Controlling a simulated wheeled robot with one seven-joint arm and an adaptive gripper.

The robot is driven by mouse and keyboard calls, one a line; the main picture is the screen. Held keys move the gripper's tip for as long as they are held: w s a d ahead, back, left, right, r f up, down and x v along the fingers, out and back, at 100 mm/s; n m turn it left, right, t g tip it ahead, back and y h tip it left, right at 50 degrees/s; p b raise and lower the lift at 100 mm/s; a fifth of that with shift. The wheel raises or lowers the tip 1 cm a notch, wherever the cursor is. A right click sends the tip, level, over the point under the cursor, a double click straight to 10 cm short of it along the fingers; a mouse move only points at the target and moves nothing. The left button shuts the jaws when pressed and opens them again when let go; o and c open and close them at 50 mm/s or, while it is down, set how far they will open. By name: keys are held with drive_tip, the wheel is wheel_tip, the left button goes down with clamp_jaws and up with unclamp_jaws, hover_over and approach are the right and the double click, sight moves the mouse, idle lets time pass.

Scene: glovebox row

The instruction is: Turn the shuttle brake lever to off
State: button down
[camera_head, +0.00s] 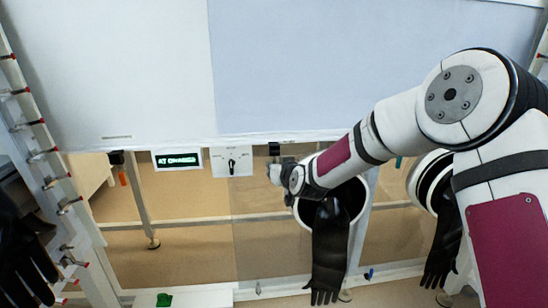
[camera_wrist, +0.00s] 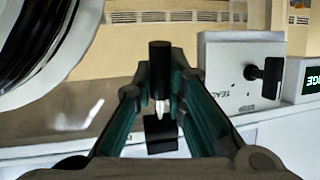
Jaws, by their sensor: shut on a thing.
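The shuttle brake lever appears to be the black cylindrical grip (camera_wrist: 160,58) on a thin pale stem, above a dark square base, in the wrist view. My gripper (camera_wrist: 160,85) is shut on it, with a green-lined finger on each side. In the head view my gripper (camera_head: 276,172) is at the lower edge of the big white panel, just below a small black block (camera_head: 274,149). There my wrist and fingers hide most of the lever. I cannot read any off marking beside it.
A white plate with a black knob (camera_head: 232,166) is left of my gripper, beside a green-lettered display (camera_head: 177,159). A round glove port with a hanging black glove (camera_head: 330,250) is close below my forearm. A second black glove (camera_head: 440,245) hangs further right.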

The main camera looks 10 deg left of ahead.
drive_tip(key=g+p, duration=0.1)
drive_tip(key=p, duration=0.1)
drive_tip(key=s+r+g+h+p, duration=0.1)
drive_tip(key=g+p, duration=0.1)
drive_tip(key=p, duration=0.1)
drive_tip(key=s+g+p, duration=0.1)
drive_tip(key=p, duration=0.1)
drive_tip(key=shift+d+r+m+g+h+p, duration=0.2)
drive_tip(key=shift+r+m+g+h+p, duration=0.1)
drive_tip(key=shift+r+p, duration=0.1)
drive_tip(key=shift+s+d+r+g+h+p, duration=0.15)
drive_tip(key=shift+g+h+p, duration=0.1)
drive_tip(key=shift+g+p, duration=0.45)
drive_tip(key=shift+s+r+g+h+p, duration=0.15)
drive_tip(key=shift+g+h+p, duration=0.1)
drive_tip(key=shift+g+p, duration=0.4)
drive_tip(key=shift+g, duration=0.25)
drive_tip(key=c, duration=1.6)
unclamp_jaws()
drive_tip(key=v, duration=1.2)
drive_tip(key=shift+s, duration=0.1)
